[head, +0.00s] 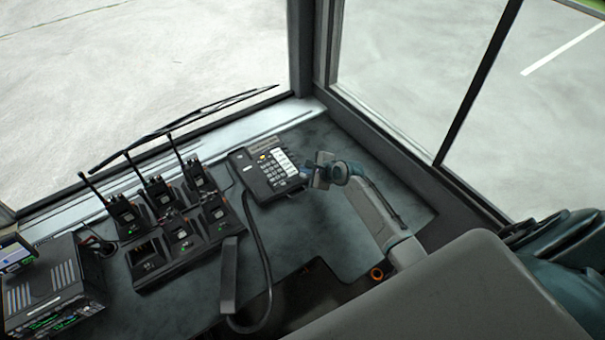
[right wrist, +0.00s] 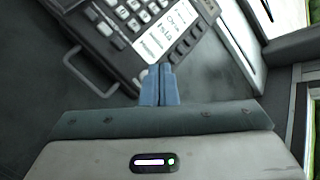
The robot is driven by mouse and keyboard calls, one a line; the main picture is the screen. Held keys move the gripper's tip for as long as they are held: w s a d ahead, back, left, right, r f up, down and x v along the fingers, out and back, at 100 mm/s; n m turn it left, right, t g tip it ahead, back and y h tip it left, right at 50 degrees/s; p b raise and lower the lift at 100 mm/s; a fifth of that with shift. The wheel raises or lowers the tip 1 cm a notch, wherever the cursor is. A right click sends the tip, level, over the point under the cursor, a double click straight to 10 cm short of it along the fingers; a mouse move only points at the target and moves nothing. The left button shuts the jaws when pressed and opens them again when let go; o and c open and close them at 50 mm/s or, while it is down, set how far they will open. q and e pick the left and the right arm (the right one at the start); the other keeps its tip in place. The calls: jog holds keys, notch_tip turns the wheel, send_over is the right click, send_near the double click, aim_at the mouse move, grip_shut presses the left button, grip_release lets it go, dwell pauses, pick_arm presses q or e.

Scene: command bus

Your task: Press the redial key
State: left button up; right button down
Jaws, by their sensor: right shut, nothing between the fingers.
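A black desk phone (head: 270,170) sits on the dark dashboard top near the window corner, with a keypad and a column of white-labelled keys on its right side. The phone also shows in the right wrist view (right wrist: 118,40). The single key labels are too small or blurred to read surely, so I cannot tell which is redial. My right gripper (head: 308,172) is shut and empty at the phone's right edge. In the right wrist view its blue fingertips (right wrist: 159,72) are together, over or beside the phone's edge near the labelled keys; contact cannot be told. My left gripper is not in view.
A charger rack (head: 187,252) with several handheld radios stands left of the phone. A dark handset (head: 229,275) with a cord lies in front. A radio unit (head: 50,285) is at far left. Windows (head: 410,75) border the dashboard behind and right.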

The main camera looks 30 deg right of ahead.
aim_at(307, 180)
jog(key=shift+s+r+p, duration=0.2)
jog(key=shift+r+p, duration=1.35)
jog(key=shift+p, duration=0.2)
jog(key=shift+s+d+r, duration=0.1)
jog(key=shift+s+r, duration=0.1)
jog(key=shift+r, duration=0.75)
